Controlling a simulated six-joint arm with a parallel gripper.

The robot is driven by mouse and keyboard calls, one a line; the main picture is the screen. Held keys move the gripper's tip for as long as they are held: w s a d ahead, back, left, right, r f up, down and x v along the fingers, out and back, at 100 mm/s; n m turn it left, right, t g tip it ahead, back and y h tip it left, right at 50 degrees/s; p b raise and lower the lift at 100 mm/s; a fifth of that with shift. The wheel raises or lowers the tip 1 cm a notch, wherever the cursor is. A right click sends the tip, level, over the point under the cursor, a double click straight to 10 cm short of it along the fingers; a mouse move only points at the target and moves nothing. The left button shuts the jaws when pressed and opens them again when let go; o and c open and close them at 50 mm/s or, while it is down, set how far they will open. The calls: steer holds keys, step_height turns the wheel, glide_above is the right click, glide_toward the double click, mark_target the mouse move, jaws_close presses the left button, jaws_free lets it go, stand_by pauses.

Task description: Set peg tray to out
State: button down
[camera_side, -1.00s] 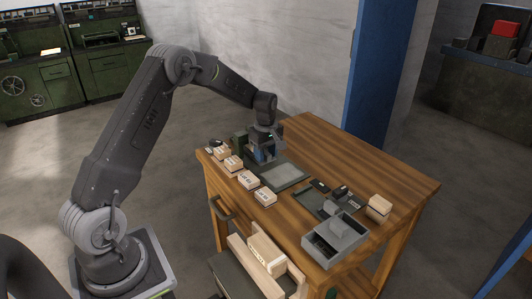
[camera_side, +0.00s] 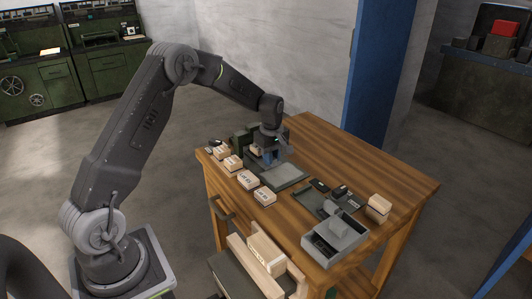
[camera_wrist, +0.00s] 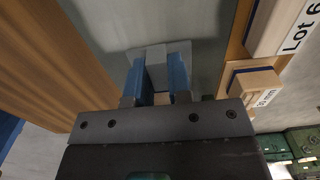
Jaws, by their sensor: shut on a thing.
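My gripper (camera_side: 269,160) is low over the left part of the table. In the wrist view its two blue fingers (camera_wrist: 160,75) are shut on a light grey block (camera_wrist: 155,52). The block stands against a flat grey-green surface. In the side view a flat grey-green tray (camera_side: 288,178) lies just right of my gripper. I cannot tell whether the held block is part of this tray. My gripper hides the tray's left end in the side view. No label marks which tray is the peg tray.
Several labelled wooden blocks (camera_side: 248,180) line the table's left edge. A grey compartment box (camera_side: 350,240) and small dark parts (camera_side: 320,185) are at the right. A wooden block (camera_side: 379,205) stands beyond them. The table's back right is clear.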

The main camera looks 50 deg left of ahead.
mark_target(288, 179)
steer(key=d, duration=0.8)
steer(key=shift+d, duration=0.25)
steer(key=c, duration=1)
jaws_free()
steer(key=shift+c, duration=0.2)
steer(key=shift+a+r, duration=0.1)
steer(key=shift+r, duration=0.05)
step_height(288, 179, up, 14)
steer(key=shift+f, duration=0.2)
